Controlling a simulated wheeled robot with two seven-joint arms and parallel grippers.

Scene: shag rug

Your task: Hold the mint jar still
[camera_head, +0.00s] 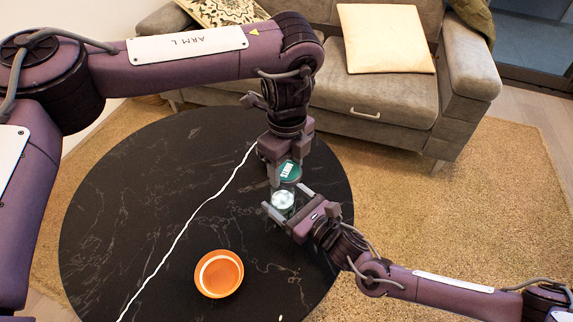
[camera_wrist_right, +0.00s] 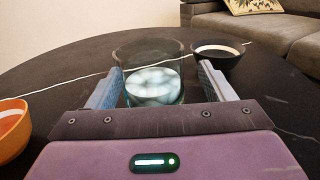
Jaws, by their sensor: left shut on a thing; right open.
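The mint jar (camera_head: 283,203) is clear glass with pale mints inside and stands on the dark table. In the right wrist view the jar (camera_wrist_right: 150,85) is upright, with an open rim. My right gripper (camera_head: 286,199) is open, its fingers on either side of the jar; I see no clear contact. My left gripper (camera_head: 285,174) is shut on a green lid (camera_head: 290,171) with a white label, above and behind the jar in the head view. The left gripper and lid do not show in the right wrist view.
The round black table (camera_head: 140,200) has white veins. An orange bowl (camera_head: 219,274) stands to the front left of the jar. A dark bowl (camera_wrist_right: 220,62) stands behind and right of the jar in the wrist view. A grey sofa (camera_head: 375,100) is beyond the table.

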